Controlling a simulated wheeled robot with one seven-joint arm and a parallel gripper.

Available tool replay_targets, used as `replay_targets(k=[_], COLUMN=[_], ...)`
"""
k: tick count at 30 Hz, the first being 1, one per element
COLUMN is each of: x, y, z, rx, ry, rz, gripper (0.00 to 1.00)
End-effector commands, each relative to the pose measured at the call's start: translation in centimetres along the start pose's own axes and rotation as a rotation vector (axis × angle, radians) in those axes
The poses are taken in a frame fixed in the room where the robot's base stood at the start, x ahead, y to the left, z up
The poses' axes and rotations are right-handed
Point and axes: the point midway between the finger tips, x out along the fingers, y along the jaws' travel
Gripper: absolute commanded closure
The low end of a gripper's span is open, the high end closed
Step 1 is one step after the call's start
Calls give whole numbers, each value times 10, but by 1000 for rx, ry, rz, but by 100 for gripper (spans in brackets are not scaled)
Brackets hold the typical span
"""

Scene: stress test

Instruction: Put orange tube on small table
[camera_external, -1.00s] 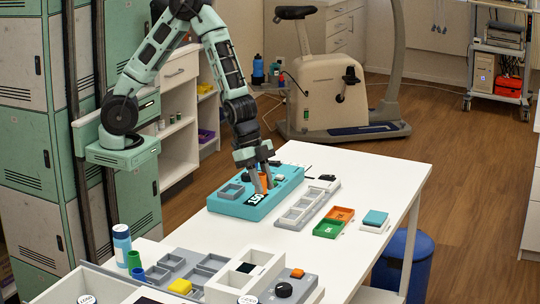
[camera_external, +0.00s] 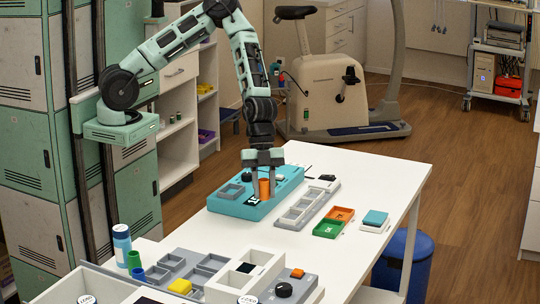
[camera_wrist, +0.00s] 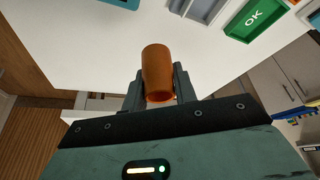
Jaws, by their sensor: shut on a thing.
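An orange tube (camera_external: 264,188) is held between the fingers of my gripper (camera_external: 264,193), which is shut on it. In the external view they overlap the teal board (camera_external: 233,208) on the white table (camera_external: 385,175); the exact height is unclear. In the wrist view the orange tube (camera_wrist: 158,72) sticks out beyond the fingers of my gripper (camera_wrist: 160,95), with white tabletop behind it.
A grey tray (camera_external: 305,208), a green tray (camera_external: 328,229), an orange tray (camera_external: 341,214) and a teal block (camera_external: 376,217) stand on the white table. A grey panel (camera_external: 205,263) with several parts lies in front. The table's right side is clear. A blue bin (camera_external: 415,265) stands beside it.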

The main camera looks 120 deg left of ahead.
Motion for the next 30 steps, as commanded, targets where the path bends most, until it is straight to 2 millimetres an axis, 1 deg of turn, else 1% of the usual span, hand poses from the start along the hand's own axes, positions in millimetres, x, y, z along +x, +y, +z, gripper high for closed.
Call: replay_targets(k=[1,3,6,13,18,21,30], x=[11,23,37,54,75,81,83], y=[1,1,1,1,1,1,1], z=[4,10,16,24,34,37,38], rx=[-1,-1,-1,-2,-2,-2,-3], ry=[-1,-1,-1,-1,-1,-1,-1], rz=[4,4,3,2,2,0,0], gripper=[97,97,97,97,97,97,97])
